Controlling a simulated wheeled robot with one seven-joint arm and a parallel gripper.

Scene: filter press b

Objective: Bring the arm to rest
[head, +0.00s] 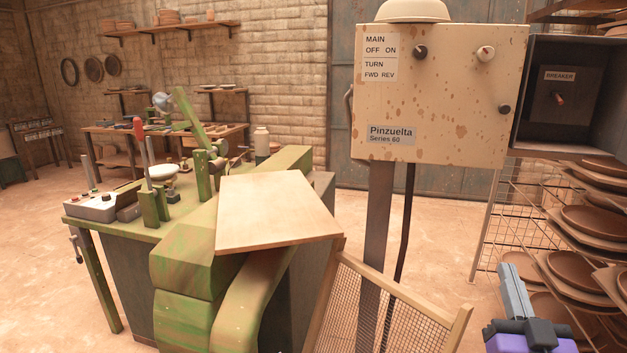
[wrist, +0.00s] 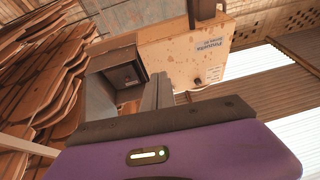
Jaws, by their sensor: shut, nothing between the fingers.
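My gripper (head: 507,268) is at the lower right of the head view, its grey fingers pointing up and together, with nothing held. Its purple body is cut off by the bottom edge. In the wrist view the fingers (wrist: 158,88) show as grey blocks above the purple housing. They point toward the rust-spotted Pinzuelta control box (head: 440,100) and the open breaker box (head: 590,85). The control box (wrist: 190,58) and breaker box (wrist: 118,80) also show in the wrist view. The gripper appears apart from both boxes. Most of my arm is out of view.
A rack of brown plates (head: 590,220) stands close beside and behind my gripper at the right. A mesh-panelled wooden frame (head: 385,305) and a green machine (head: 190,265) with a pale board (head: 275,210) stand to the left. Bare floor shows between the frame and the rack.

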